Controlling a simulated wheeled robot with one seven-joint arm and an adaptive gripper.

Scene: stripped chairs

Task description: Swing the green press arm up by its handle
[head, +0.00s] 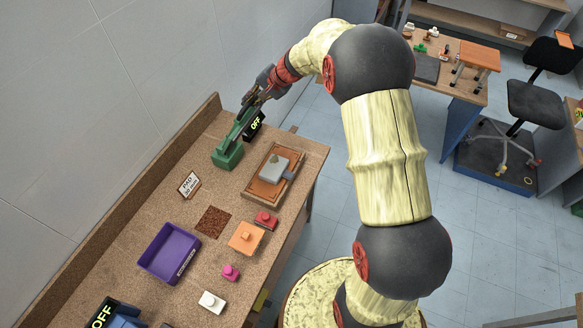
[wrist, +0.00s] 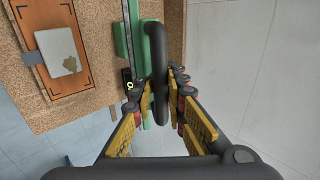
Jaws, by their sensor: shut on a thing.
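The green press (head: 228,155) stands on the brown bench near the wall, at its far end. Its green arm slants up from the base towards my gripper (head: 262,90). In the wrist view the press's green body (wrist: 122,40) shows beyond a dark, rounded handle (wrist: 156,50). My gripper (wrist: 156,88) has its fingers on both sides of this handle and is shut on it. The fingers and my wrist partly hide the upper end of the press arm in the head view.
A wooden tray (head: 252,186) with a grey block (head: 274,168) lies in front. A small sign (head: 189,184), a purple bin (head: 156,266) and several small coloured pieces are nearer. The wall (head: 130,90) is close on the left.

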